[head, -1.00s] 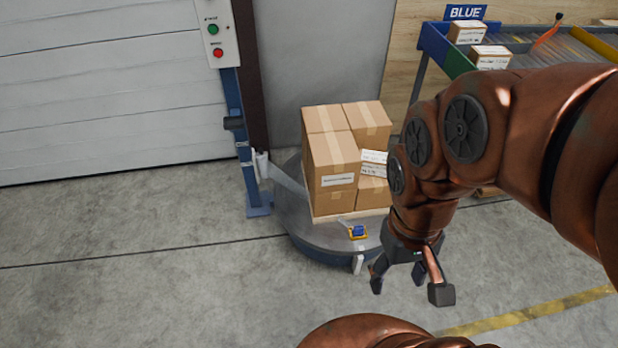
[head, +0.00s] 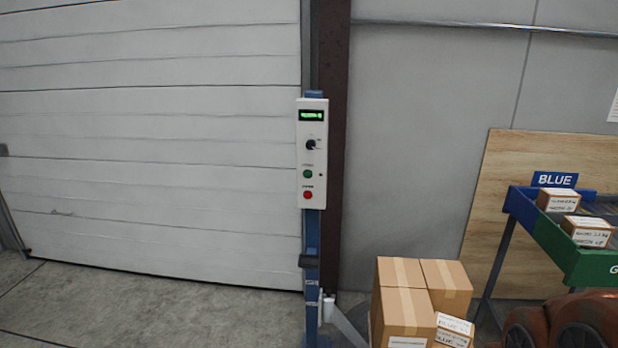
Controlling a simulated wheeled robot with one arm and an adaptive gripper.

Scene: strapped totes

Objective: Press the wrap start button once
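A white control box (head: 313,140) is mounted on a blue post in the middle of the head view. It has a lit green display (head: 311,115), a black knob (head: 311,145), a green button (head: 308,174) and a red button (head: 307,195) below it. The small labels beside the buttons are too small to read. My gripper is outside the current view; only part of my copper-coloured arm shows at the lower right corner, well to the right of the box and lower than it.
Stacked cartons (head: 405,300) stand at the bottom, right of the post (head: 312,235). A blue and green rack (head: 545,232) with small boxes and a BLUE sign (head: 555,179) is at the right. A closed shutter door (head: 150,130) fills the left. The floor (head: 150,305) before it is clear.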

